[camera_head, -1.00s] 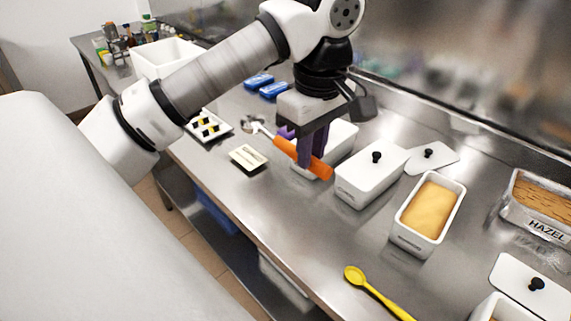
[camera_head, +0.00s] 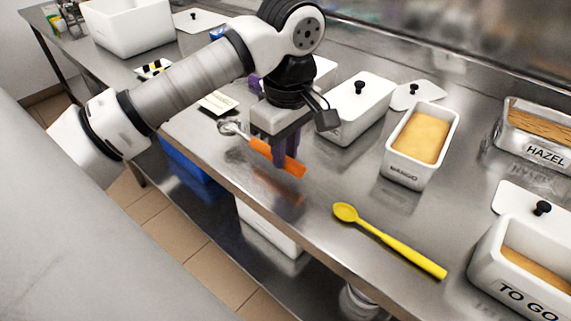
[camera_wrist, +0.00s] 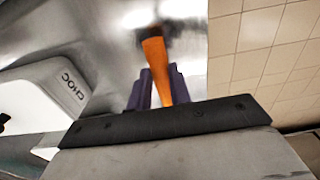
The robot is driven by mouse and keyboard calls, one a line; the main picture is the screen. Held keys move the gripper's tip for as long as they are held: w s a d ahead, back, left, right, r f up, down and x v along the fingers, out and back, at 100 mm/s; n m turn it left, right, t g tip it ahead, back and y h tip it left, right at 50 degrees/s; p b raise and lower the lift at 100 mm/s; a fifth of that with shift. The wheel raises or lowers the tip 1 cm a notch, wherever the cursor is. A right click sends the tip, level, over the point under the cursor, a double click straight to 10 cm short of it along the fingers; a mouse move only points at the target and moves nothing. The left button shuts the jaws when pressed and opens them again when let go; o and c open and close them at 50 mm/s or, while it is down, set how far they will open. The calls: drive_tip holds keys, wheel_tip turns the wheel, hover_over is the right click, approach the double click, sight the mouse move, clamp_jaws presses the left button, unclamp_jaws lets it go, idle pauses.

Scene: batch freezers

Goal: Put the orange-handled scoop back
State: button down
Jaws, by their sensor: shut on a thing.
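The orange-handled scoop (camera_head: 289,164) is in my gripper (camera_head: 283,158) in the head view, above the steel counter near its front edge. Its metal bowl (camera_head: 229,127) points left and its orange handle end points right. In the wrist view the orange handle (camera_wrist: 155,55) runs up between the two purple fingers of my gripper (camera_wrist: 158,88), which are shut on it. The far end of the scoop is blurred in the wrist view.
A yellow spoon (camera_head: 392,241) lies on the counter to the right. A lidded white tub (camera_head: 352,118) stands behind the gripper, with an open mango tub (camera_head: 391,163) beside it. A TO GO tub (camera_head: 490,262) stands at the right front. Bare counter (camera_head: 330,185) shows between scoop and spoon.

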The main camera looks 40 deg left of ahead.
drive_tip(key=shift+f+b, duration=0.3)
drive_tip(key=shift+f, duration=0.85)
drive_tip(key=shift+f, duration=0.25)
drive_tip(key=c, duration=1.3)
unclamp_jaws()
drive_tip(key=shift+r, duration=0.1)
drive_tip(key=r, duration=1.2)
drive_tip(key=shift+d+r+p, duration=0.15)
drive_tip(key=shift+d+p, duration=0.05)
drive_tip(key=shift+p, duration=0.15)
